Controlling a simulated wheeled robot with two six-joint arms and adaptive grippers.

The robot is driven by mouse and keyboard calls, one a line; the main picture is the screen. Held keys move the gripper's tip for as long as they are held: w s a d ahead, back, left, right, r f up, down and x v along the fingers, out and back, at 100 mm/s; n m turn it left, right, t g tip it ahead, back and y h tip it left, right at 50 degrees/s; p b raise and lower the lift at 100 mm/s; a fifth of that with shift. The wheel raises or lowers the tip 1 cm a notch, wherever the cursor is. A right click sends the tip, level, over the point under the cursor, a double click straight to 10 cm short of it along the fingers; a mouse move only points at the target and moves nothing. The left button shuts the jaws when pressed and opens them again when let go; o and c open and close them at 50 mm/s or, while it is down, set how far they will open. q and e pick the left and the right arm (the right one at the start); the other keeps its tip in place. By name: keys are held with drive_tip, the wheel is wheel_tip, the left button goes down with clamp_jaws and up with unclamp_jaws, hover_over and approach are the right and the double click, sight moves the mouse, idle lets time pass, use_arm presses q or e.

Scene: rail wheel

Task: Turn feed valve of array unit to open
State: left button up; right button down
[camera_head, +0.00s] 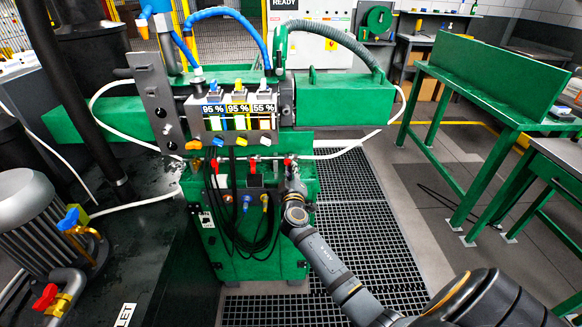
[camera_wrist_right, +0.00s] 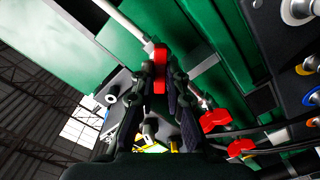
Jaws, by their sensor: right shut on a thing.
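The green array unit (camera_head: 260,215) stands in the middle of the head view, with displays reading 95 %, 95 % and 55 % above its valves. A white pipe runs across its front with small red valve handles. My right gripper (camera_head: 291,176) reaches the rightmost red handle (camera_head: 288,162). In the right wrist view its two fingers (camera_wrist_right: 160,78) are shut on this red handle (camera_wrist_right: 160,60), one finger on each side. The handle lies roughly in line with the fingers. Its exact angle to the pipe is hard to tell. My left gripper is not in view.
Two more red handles, the middle one (camera_head: 252,166) and the left one (camera_head: 215,166), sit along the same pipe. Black cables (camera_head: 250,235) hang below. A floor grate (camera_head: 360,215) lies to the right, then a green table (camera_head: 500,95). A motor pump (camera_head: 35,215) stands at left.

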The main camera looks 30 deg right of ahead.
drive_tip(key=shift+n+p, duration=0.8)
drive_tip(key=shift+n, duration=1.5)
drive_tip(key=n+p, duration=0.1)
drive_tip(key=n, duration=0.2)
drive_tip(key=shift+n+p, duration=0.3)
drive_tip(key=c, duration=1.8)
unclamp_jaws()
drive_tip(key=shift+n, duration=0.3)
drive_tip(key=o, duration=0.6)
